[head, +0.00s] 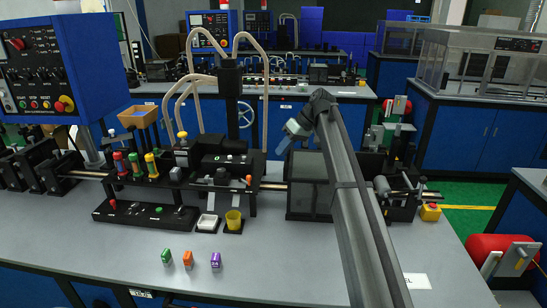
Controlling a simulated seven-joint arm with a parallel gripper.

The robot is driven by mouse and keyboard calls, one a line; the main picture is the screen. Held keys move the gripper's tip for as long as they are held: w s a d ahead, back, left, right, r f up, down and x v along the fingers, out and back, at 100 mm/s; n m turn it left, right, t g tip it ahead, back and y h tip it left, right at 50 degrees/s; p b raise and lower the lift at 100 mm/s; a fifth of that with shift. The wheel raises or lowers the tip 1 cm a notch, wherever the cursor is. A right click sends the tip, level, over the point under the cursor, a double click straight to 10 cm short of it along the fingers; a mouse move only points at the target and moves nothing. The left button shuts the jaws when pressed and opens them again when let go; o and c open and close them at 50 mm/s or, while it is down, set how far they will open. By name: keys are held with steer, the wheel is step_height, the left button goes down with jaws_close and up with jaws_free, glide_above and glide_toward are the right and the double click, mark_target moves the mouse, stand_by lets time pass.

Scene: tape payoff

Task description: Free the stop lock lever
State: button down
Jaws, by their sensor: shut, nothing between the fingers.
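The tape payoff machine (212,165) stands on the grey bench, with black blocks and a row of coloured handles. I cannot tell for sure which part is the stop lock lever. A small orange-tipped part (249,180) sticks up at the machine's right side, and a yellow knob (182,135) tops its left part. My gripper (281,148) is shut and empty, tilted down to the left. It hangs in the air to the right of the machine, apart from it in the picture. The fingertips look small and partly blend into the background.
A dark box (308,182) stands right of the machine, partly behind my arm. A control panel (40,75) rises at left.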

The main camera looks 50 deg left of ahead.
steer(key=shift+s+a+f, duration=0.6)
steer(key=shift+s+f, duration=0.65)
steer(key=shift+s, duration=0.1)
steer(key=shift+s+a+f, duration=0.55)
steer(key=shift+s+f, duration=0.7)
steer(key=shift+s, duration=0.05)
steer(key=shift+s+a+f, duration=0.6)
steer(key=shift+s+f, duration=0.65)
steer(key=shift+s, duration=0.1)
